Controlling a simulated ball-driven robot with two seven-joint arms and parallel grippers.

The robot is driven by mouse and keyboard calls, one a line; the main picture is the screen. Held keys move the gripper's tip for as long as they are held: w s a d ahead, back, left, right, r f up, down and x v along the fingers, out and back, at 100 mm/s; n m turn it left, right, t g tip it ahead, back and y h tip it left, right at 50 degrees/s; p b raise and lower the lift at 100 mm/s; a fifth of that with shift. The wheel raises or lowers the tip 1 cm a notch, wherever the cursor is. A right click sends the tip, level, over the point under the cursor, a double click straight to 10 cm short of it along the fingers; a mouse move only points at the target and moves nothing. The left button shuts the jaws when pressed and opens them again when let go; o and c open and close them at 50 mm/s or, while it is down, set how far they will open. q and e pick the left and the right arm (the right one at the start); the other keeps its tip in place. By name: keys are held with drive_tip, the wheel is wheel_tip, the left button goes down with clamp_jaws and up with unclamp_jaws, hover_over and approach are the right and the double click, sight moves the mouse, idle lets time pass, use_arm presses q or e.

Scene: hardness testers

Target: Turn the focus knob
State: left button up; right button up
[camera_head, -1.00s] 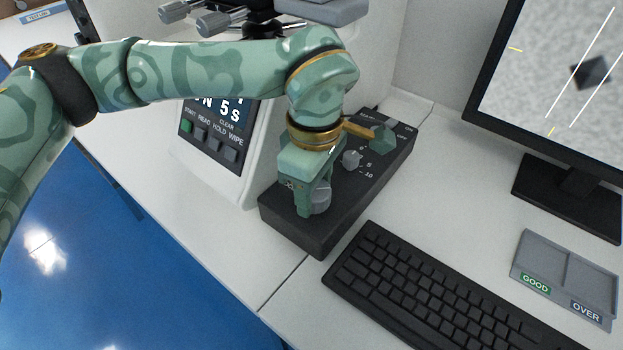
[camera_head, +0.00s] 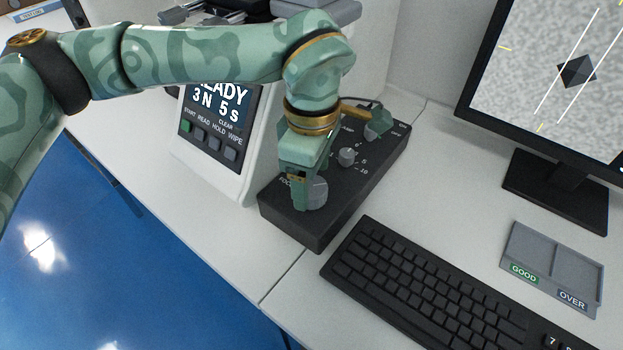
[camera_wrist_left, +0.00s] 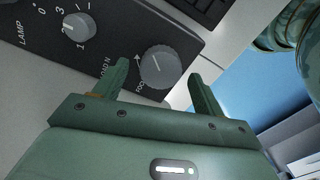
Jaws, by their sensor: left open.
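The focus knob (camera_head: 318,193) is a round grey dial at the near end of the black control box (camera_head: 345,205). In the left wrist view the knob (camera_wrist_left: 160,68) shows a white pointer line and a partly hidden "FOCUS" label. My left gripper (camera_wrist_left: 158,72) is open, with one finger on each side of the knob. Gaps show between the fingers and the knob in that view. In the head view the gripper (camera_head: 308,185) points down at the knob and hides part of it. The monitor (camera_head: 575,75) shows a sharp dark diamond between two white lines. My right gripper is out of view.
The keyboard (camera_head: 425,290) lies close on the right. A grey tray (camera_head: 552,262) marked GOOD and OVER sits beyond.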

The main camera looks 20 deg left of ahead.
sight(312, 186)
use_arm(q)
wheel_tip(312, 186, up, 14)
drive_tip(key=p, duration=0.4)
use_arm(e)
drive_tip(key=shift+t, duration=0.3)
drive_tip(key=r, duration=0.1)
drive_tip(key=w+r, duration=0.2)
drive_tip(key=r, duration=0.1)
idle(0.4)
